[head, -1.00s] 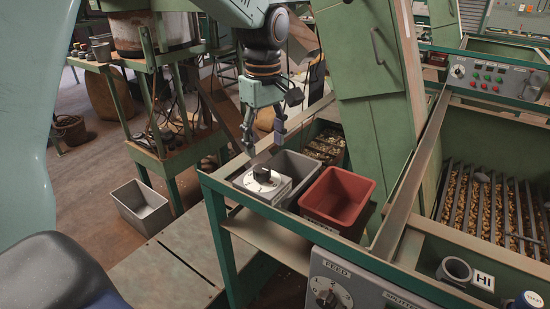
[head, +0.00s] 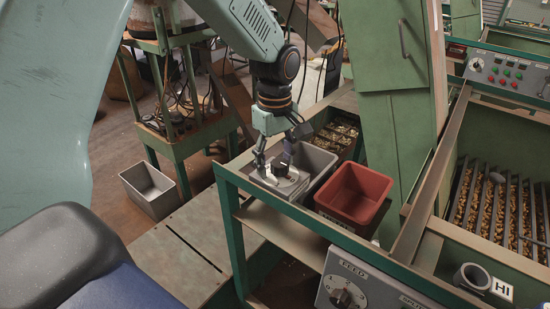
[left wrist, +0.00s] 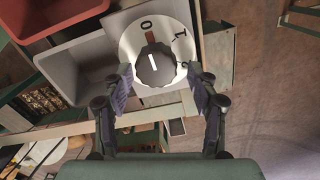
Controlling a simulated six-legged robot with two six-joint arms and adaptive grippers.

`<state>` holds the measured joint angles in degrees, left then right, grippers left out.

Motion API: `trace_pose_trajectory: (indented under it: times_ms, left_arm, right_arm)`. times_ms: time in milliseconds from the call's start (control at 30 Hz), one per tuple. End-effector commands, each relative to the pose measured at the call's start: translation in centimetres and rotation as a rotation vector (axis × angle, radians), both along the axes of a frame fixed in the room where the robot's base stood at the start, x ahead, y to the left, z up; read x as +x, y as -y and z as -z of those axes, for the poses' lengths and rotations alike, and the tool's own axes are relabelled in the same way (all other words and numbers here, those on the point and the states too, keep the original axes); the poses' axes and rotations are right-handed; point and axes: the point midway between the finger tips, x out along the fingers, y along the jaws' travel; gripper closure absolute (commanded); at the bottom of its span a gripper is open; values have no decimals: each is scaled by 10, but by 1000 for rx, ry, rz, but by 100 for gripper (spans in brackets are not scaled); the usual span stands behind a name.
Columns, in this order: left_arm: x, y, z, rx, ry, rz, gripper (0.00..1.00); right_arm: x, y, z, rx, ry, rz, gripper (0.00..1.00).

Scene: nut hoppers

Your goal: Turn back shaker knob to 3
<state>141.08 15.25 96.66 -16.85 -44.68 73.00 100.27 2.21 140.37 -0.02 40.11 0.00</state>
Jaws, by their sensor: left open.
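The shaker knob (left wrist: 155,67) is dark and ridged, on a round white dial (left wrist: 178,28). In the left wrist view its white pointer line points up, toward the 0 and a red mark. A 1 shows to the right of the 0; another numeral lower right is partly hidden. In the head view the knob (head: 282,168) sits on a light box at the bench corner. My left gripper (head: 273,162) is open, pointing down over the dial. In the left wrist view its fingers (left wrist: 161,76) stand on either side of the knob's near part; contact is unclear. My right gripper is not in view.
A grey bin (head: 318,161) and a red bin (head: 354,194) stand close to the dial. A FEED knob panel (head: 345,289) is at the front. A grey bin (head: 150,191) stands on the floor at left. A green cabinet (head: 392,95) rises behind.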

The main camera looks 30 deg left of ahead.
Motion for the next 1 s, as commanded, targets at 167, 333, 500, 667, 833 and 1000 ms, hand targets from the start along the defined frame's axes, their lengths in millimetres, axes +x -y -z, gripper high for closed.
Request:
trace_pose_trajectory:
  times_ms: [167, 333, 500, 667, 833, 1000]
  left_arm:
    - [2, 0, 0, 1, 0, 1, 42]
    - [2, -1, 0, 1, 0, 1, 56]
    - [2, 0, 0, 1, 0, 1, 71]
    - [2, -1, 0, 2, 1, 2, 84]
    - [1, 0, 0, -1, -1, 0, 95]
    - [1, 1, -1, -2, -1, -2, 95]
  right_arm:
    - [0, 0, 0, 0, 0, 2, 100]
    - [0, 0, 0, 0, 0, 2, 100]
    - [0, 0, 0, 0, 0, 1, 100]
    - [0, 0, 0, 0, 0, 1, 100]
    - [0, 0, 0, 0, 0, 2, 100]
    - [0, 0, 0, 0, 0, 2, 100]
